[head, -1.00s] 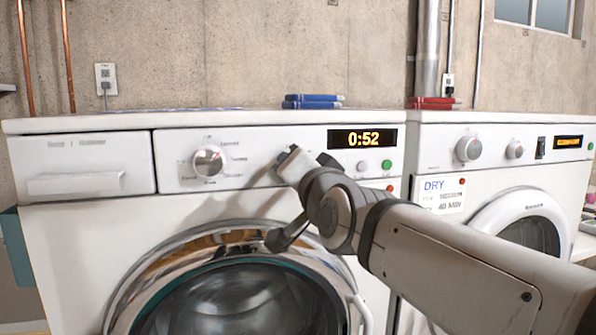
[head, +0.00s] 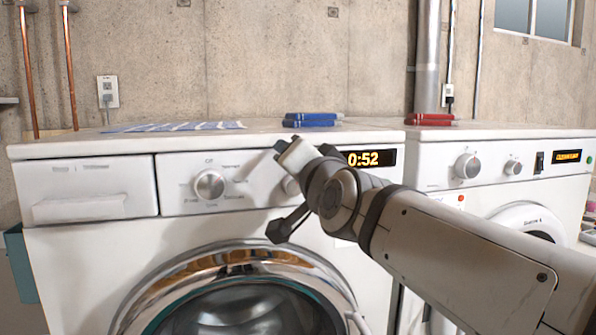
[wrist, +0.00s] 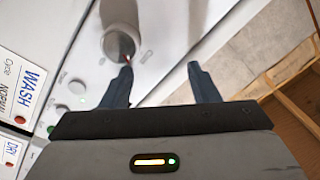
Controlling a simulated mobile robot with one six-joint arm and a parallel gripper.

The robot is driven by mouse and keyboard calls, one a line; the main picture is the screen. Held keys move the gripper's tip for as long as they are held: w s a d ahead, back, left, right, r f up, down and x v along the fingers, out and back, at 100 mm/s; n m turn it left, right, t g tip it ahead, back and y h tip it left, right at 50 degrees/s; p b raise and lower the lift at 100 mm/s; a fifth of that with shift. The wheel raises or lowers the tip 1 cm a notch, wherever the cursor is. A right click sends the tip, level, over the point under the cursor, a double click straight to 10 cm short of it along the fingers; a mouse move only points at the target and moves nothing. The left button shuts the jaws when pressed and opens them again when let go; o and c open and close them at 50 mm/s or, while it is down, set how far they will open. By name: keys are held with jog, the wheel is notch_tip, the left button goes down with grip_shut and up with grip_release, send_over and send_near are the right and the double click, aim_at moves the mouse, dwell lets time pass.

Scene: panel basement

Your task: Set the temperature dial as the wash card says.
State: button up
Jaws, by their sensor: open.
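The washer's front panel (head: 245,170) carries a round program dial (head: 209,185) on the left, its labels too small to read. A second dial (head: 290,186) is mostly hidden behind my gripper (head: 306,185). In the wrist view a round grey dial (wrist: 118,43) with a red mark lies just beyond the left fingertip, off-centre from the gap of my gripper (wrist: 160,67). My jaws are open and nothing is between them. The wash card (wrist: 24,85) reads "WASH", "Cycle" and "NORMAL"; its remaining lines are cut off by the left edge.
A dryer (head: 480,185) stands to the right with its own knobs. Blue items (head: 312,120) and a striped cloth (head: 175,127) lie on the washer top; red items (head: 430,120) lie on the dryer. A dry card (wrist: 9,150) and buttons (wrist: 78,87) are beside the dial.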

notch_tip(320, 180, up, 5)
jog(key=p, duration=0.3)
jog(key=shift+f, duration=0.1)
